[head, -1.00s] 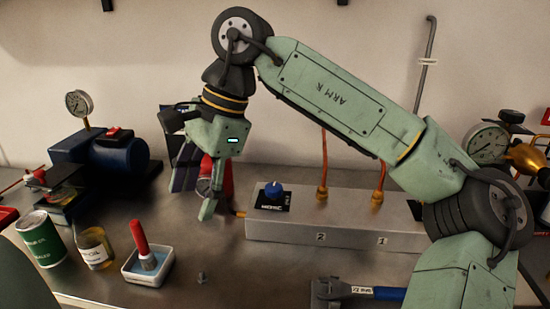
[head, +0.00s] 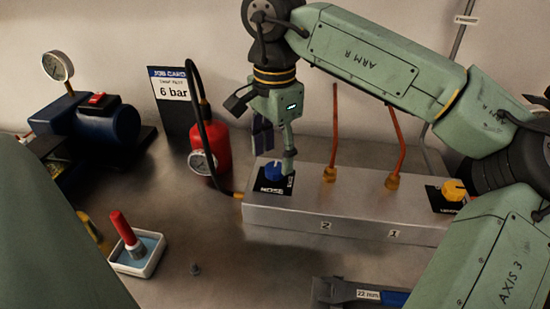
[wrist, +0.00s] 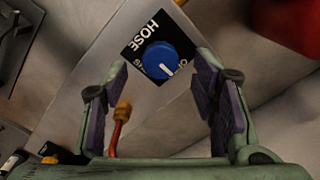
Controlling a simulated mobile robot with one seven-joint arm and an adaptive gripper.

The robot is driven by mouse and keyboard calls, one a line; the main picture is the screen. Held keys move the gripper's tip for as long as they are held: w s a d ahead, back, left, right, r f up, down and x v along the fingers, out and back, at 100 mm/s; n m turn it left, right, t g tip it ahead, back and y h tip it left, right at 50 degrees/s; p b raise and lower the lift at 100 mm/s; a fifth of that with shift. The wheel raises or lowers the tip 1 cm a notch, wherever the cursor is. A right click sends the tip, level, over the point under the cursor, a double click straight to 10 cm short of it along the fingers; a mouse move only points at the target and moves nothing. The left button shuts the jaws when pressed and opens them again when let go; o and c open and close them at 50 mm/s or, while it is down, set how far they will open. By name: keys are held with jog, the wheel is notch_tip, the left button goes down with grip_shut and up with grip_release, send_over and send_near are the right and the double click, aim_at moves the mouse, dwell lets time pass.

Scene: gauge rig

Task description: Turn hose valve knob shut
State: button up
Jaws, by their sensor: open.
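The hose valve knob (head: 274,171) is blue and sits on a black HOSE label plate at the left end of the grey manifold block (head: 340,214). In the wrist view the knob (wrist: 160,58) shows a white pointer line aimed down and right; the label words around it are partly covered. My gripper (head: 289,172) is above and close beside the knob in the head view. In the wrist view my gripper (wrist: 160,75) is open, with its two fingers on either side of the knob. I cannot tell whether a finger touches it.
A yellow knob (head: 454,190) and two orange pipes (head: 335,130) rise from the block to the right. A red bottle with a gauge (head: 208,145) and a job card (head: 172,90) reading 6 bar stand left.

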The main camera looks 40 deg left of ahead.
aim_at(273, 170)
jog(key=shift+f, duration=1.4)
jog(key=shift+c, duration=0.3)
jog(key=c, duration=1.1)
